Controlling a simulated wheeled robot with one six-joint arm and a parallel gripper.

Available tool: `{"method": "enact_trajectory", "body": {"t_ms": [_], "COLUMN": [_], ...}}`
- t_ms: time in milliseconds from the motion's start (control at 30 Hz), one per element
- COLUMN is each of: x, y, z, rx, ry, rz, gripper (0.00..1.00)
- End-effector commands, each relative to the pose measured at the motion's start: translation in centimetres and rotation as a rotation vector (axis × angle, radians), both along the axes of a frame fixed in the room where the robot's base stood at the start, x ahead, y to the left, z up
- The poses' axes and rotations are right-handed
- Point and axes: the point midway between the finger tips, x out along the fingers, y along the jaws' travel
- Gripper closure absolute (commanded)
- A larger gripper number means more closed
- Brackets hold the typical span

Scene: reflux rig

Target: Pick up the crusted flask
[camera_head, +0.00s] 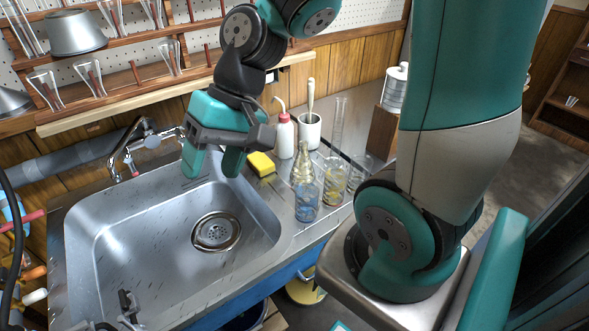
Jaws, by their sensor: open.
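A glass flask with a narrow neck and a yellowish-brown tint (302,166), which looks like the crusted flask, stands upright on the counter right of the sink. It is behind a beaker with blue contents (306,205), which hides part of its base. My gripper (213,162) is open and empty, pointing down over the back right part of the sink. It is left of the flask and apart from it, with the yellow sponge between them in the picture.
The steel sink (150,255) has a tap (140,145) at its back left. A yellow sponge (261,164), a red-capped wash bottle (285,137), a white cup with a tool (309,130), a yellowish beaker (333,186) and a tall cylinder (338,125) crowd the counter.

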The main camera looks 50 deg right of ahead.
Motion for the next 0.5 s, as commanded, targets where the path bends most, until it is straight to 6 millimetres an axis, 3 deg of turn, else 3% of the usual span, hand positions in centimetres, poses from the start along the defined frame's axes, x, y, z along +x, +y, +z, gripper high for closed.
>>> {"method": "enact_trajectory", "body": {"t_ms": [33, 100, 233, 367, 500], "x": [1.7, 3.6, 5.6, 5.3, 2.7], "y": [-2.6, -5.9, -13.2, -21.1, -28.6], "z": [-1.6, -3.1, -6.3, -9.5, -12.7], "rx": [0.060, 0.155, 0.367, 0.635, 0.957], "ry": [0.072, 0.151, 0.287, 0.408, 0.500], "rz": [-0.185, -0.425, -0.876, -1.318, -1.717], "gripper": [0.43, 0.43, 0.43, 0.43, 0.43]}}
